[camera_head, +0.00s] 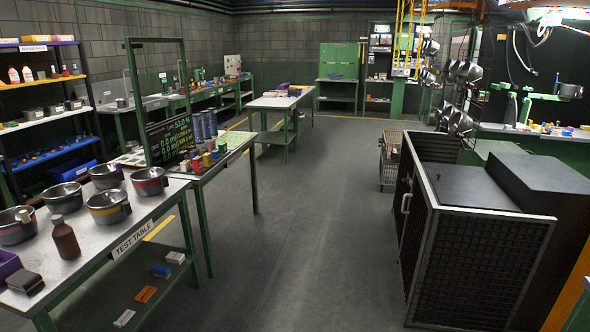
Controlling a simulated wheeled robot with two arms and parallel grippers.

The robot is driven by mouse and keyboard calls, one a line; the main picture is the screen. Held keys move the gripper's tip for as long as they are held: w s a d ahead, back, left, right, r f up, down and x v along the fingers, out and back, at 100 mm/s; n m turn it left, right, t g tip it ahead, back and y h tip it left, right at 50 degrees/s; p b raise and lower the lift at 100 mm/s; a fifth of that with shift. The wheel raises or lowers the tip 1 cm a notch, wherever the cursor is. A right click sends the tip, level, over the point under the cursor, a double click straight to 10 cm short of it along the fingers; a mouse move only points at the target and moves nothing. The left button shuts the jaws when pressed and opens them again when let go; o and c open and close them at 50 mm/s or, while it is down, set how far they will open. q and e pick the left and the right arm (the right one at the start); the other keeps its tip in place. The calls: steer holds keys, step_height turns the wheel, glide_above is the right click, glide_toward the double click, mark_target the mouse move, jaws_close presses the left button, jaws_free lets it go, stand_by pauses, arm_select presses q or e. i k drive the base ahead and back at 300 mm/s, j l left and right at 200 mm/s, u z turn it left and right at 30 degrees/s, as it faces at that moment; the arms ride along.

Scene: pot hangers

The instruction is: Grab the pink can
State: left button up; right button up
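A cluster of small coloured cans (207,160) stands on the near end of the second green-framed table (238,140), left of the middle of the view. Red, yellow, green and purple tones show among them. The cans are too small and close together for me to tell surely which one is pink. Several taller blue-grey cylinders (204,125) stand just behind them. Neither of my grippers is in view.
The test table (158,211) at the near left holds several metal pots (109,207) and a brown bottle (65,238). A dark display board (168,142) stands left of the cans. A black mesh cabinet (480,255) stands at the right. The grey floor (310,230) between is clear.

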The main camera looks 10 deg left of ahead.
mark_target(211, 144)
steer(key=i+u, duration=0.15)
steer(key=i, duration=1.15)
steer(key=i+l+u, duration=0.1)
steer(key=i, duration=1.2)
